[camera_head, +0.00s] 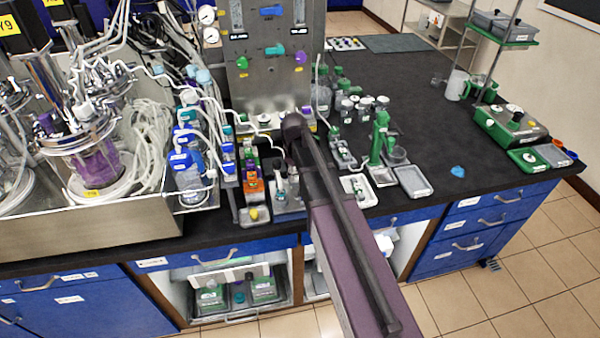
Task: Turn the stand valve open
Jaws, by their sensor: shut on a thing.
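The stand is an upright grey metal panel (262,85) at the top centre. It carries coloured knobs: a blue one (272,12), a green one (275,50) and a purple one (300,57). I cannot tell which is the stand valve, or whether it is open. My arm reaches up from the bottom edge, its dark end over the panel's lower right. My gripper (299,155) is mostly covered by my arm, by the panel's foot. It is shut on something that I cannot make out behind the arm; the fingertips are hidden.
Glass reactor vessels with a tangle of tubing stand in a steel tray (100,228) at the left. Blue-capped bottles (187,178) stand beside it. Small bottles and a green stand (378,138) are right of my arm. The black bench (430,110) is largely clear further right.

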